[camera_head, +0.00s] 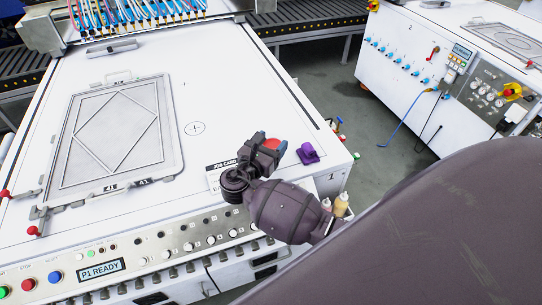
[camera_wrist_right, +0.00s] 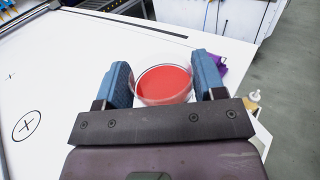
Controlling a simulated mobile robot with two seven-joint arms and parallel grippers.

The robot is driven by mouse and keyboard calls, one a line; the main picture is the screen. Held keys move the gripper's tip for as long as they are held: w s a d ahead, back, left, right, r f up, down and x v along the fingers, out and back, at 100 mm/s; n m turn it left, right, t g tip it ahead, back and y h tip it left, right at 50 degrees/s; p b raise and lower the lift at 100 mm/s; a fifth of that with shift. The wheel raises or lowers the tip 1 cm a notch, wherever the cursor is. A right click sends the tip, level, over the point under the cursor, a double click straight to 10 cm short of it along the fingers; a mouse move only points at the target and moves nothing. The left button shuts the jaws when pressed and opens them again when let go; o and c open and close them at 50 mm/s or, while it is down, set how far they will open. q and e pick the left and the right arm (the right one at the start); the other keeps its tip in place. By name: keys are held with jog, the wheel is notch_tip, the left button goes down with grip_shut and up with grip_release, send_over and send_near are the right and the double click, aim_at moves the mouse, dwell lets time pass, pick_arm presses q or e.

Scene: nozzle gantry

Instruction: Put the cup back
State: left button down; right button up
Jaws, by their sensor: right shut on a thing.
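My right gripper (camera_head: 270,147) is over the right front part of the white table (camera_head: 215,75). In the right wrist view its blue fingers are shut on the sides of a clear round cup (camera_wrist_right: 164,84) with red inside. The cup is upright or nearly so. In the head view only a bit of the red (camera_head: 272,143) shows between the fingers; whether the cup touches the table cannot be told. My left gripper is not in view.
A purple object (camera_head: 307,153) stands just right of the gripper. A job card (camera_head: 218,174) lies to its left, partly covered. A circled cross mark (camera_head: 195,128) is on bare table. A framed screen (camera_head: 115,130) lies at left. Small bottles (camera_head: 340,205) stand by the front right edge.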

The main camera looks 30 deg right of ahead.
jog(key=shift+f+b, duration=0.3)
jog(key=shift+f, duration=2.15)
jog(key=shift+f, duration=0.15)
jog(key=o, duration=1.1)
jog(key=v, duration=1.2)
